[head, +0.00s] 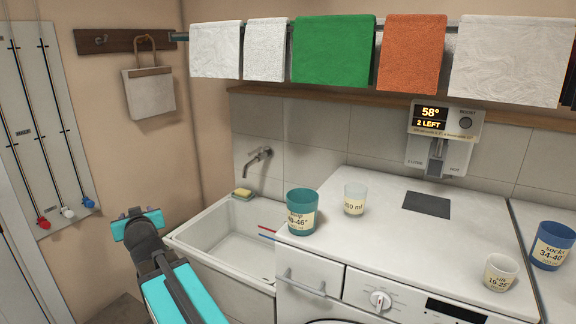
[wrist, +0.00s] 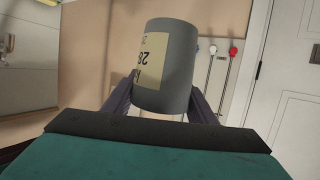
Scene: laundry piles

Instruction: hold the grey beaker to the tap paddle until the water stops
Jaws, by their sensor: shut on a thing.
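The grey beaker (wrist: 178,65) with a cream label shows in the wrist view, between the two dark fingers of my gripper (wrist: 160,98). The label's writing is upside down there. My gripper (head: 137,222) is shut on the beaker, at the lower left of the head view, left of the sink. The beaker cannot be made out in the head view. The tap unit (head: 443,138) is on the wall at the right, far from my gripper. Its display reads 58° and 2 LEFT. The dark tap paddle (head: 436,160) hangs below it.
A dark square (head: 426,205) lies on the counter below the tap. A teal beaker (head: 302,211), a clear beaker (head: 355,200), a white beaker (head: 501,273) and a blue beaker (head: 552,246) stand around. The sink (head: 190,238) has a wall spout (head: 258,158) and a sponge (head: 242,194).

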